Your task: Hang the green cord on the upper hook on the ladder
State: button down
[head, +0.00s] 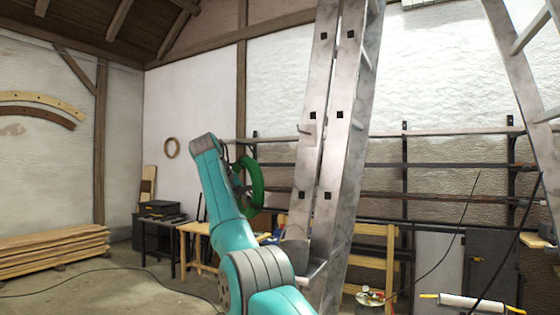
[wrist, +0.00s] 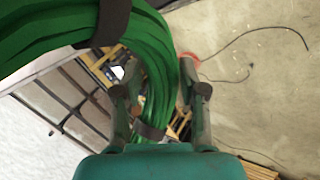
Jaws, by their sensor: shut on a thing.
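The green cord (head: 251,184) is a coil with dark bands, hanging beside the ladder (head: 340,150) at its left. My gripper (head: 239,181) is shut on the coil and is mostly hidden behind my arm and the cord. In the wrist view the cord (wrist: 158,75) passes between the two fingers of my gripper (wrist: 160,98), and the coil spreads to the upper left. A small upper hook (head: 304,130) sticks out from the left rail of the ladder, higher than the cord and to its right, with a gap between them. A larger bracket (head: 310,275) is low on the ladder.
Wall rails (head: 430,165) run behind the ladder. A second ladder leg (head: 520,80) leans at the right. Planks (head: 50,252) are stacked at the left, near a dark toolbox (head: 160,210). A thin cable lies on the open floor (head: 110,285).

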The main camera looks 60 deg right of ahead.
jog(key=s+d+r, duration=0.2)
jog(key=s+r, duration=0.3)
jog(key=r, duration=0.3)
jog(key=s+d+r, duration=0.2)
jog(key=s+r, duration=0.4)
jog(key=r, duration=0.1)
jog(key=shift+s+d+r+m, duration=0.15)
jog(key=shift+d+r+m, duration=0.15)
jog(key=shift+r+m, duration=0.1)
jog(key=shift+d, duration=0.1)
